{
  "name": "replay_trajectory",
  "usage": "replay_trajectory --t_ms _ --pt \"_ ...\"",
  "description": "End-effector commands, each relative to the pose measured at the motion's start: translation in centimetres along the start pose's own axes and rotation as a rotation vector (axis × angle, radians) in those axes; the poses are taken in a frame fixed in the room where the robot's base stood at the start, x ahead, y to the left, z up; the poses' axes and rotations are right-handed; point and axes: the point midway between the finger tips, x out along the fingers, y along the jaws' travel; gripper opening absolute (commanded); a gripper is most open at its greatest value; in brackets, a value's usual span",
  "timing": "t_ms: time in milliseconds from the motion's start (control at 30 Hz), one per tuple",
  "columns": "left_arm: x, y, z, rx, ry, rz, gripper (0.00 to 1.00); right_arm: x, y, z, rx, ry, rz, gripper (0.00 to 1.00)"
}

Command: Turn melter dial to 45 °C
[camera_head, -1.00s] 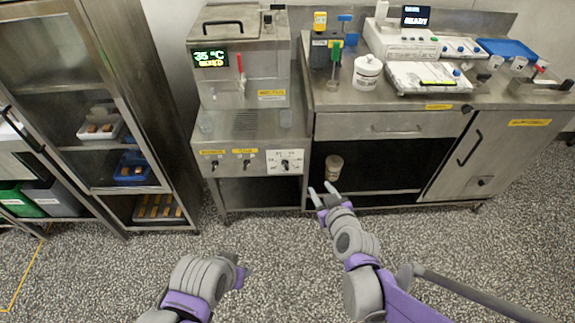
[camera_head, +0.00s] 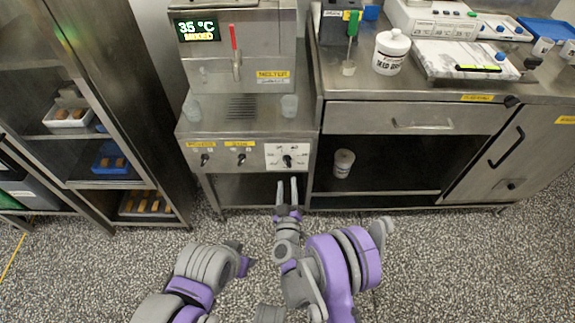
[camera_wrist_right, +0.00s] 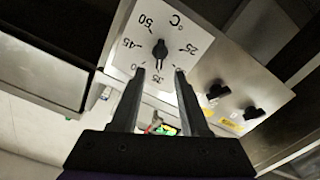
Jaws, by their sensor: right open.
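The melter (camera_head: 237,50) stands at centre left, and its display reads 35 °C. Its dial (camera_head: 287,161) is a black knob on a white scale plate at the right end of the front panel. In the right wrist view the knob (camera_wrist_right: 160,49) sits just beyond the fingertips, with 25, 35, 45 and 50 readable around it. My right gripper (camera_head: 287,181) is open, its two fingers apart just below and in front of the dial; nothing is between them. My left gripper (camera_head: 241,260) is low in front of the melter; its fingers cannot be made out.
Two other black knobs (camera_head: 241,159) sit left of the dial. Translucent cups (camera_head: 289,106) stand on the melter's ledge. A red-handled lever (camera_head: 235,52) is above. A white cup (camera_head: 343,163) is on the shelf at right. A metal rack (camera_head: 120,110) stands left.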

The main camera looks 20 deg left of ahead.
Motion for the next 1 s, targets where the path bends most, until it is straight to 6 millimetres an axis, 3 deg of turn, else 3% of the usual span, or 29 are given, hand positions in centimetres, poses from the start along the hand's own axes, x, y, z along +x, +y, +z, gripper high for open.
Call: replay_trajectory --t_ms 200,400,833,1000 --pt "0.3 0.0 0.1 0.000 -0.001 0.000 0.45 4.4 0.0 0.1 -0.001 0.000 0.001 0.45" --pt "0.6 0.0 0.1 0.000 -0.002 0.000 0.45 7.3 0.0 0.1 0.000 0.000 -0.001 0.45" --pt "0.6 0.0 0.2 0.000 -0.002 0.000 0.45 8.4 0.1 0.0 0.000 0.000 -0.001 0.45" --pt "0.6 0.0 0.2 0.000 -0.002 0.000 0.45 8.4 0.1 0.0 0.000 0.000 -0.001 0.16"
